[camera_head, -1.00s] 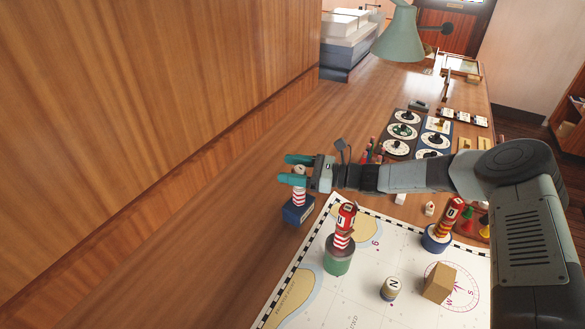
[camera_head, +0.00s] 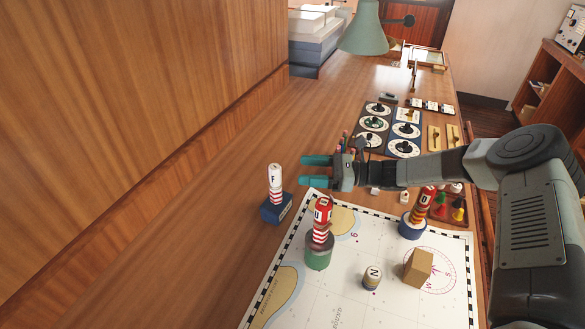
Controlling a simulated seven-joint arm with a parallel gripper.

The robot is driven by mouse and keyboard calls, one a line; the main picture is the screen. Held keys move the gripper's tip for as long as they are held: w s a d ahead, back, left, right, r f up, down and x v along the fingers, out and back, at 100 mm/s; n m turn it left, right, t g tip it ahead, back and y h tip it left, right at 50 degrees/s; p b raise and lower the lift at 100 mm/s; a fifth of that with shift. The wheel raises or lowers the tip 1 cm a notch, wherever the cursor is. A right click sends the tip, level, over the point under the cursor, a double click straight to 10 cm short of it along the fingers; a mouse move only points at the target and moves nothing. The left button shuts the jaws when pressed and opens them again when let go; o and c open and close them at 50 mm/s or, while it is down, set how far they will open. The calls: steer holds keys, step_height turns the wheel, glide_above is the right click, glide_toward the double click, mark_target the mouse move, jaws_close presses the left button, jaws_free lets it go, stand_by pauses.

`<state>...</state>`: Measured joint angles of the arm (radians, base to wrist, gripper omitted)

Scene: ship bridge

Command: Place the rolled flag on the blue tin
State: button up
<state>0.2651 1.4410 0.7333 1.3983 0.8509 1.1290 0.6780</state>
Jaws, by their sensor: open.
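A white rolled flag marked F (camera_head: 275,176), with red stripes low down, stands roughly upright on a dark blue, box-shaped tin (camera_head: 277,209) left of the chart. My gripper (camera_head: 308,171) is open and empty, to the right of this roll. Its teal fingers point left toward the roll, with a visible gap between. A red roll with a letter (camera_head: 322,212) stands on a green tin (camera_head: 319,252) on the chart. Another red and yellow striped roll (camera_head: 425,203) stands tilted on a round blue tin (camera_head: 412,227).
A chart (camera_head: 335,290) covers the front of the desk, with a small N-marked roll (camera_head: 372,277) and a tan block (camera_head: 418,267) on it. A green lamp (camera_head: 363,30) hangs above. Dial panels (camera_head: 390,130) lie beyond my gripper. The desk at left is bare.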

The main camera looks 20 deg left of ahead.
steer(key=shift+w+d, duration=0.1)
steer(key=shift+d, duration=0.3)
steer(key=shift+r, duration=0.1)
steer(key=s+d+r+n+t+h, duration=0.2)
steer(key=s+d+r+n+h, duration=0.45)
steer(key=r, duration=0.35)
steer(key=s+d+r+n+t+h, duration=0.2)
steer(key=s+d+r+n+h, duration=0.3)
steer(key=d+r+h, duration=0.4)
steer(key=s+d+r+n+t+h, duration=0.1)
steer(key=s+d+r+n+t, duration=0.1)
steer(key=s+d+r, duration=0.3)
steer(key=s+d+r+n+t+h, duration=0.1)
steer(key=s+d+r+n+t, duration=0.1)
steer(key=s+d+r+t, duration=0.2)
steer(key=s+d, duration=0.3)
steer(key=s, duration=0.4)
steer(key=shift+d+r+t, duration=0.3)
steer(key=shift+d+r, duration=0.1)
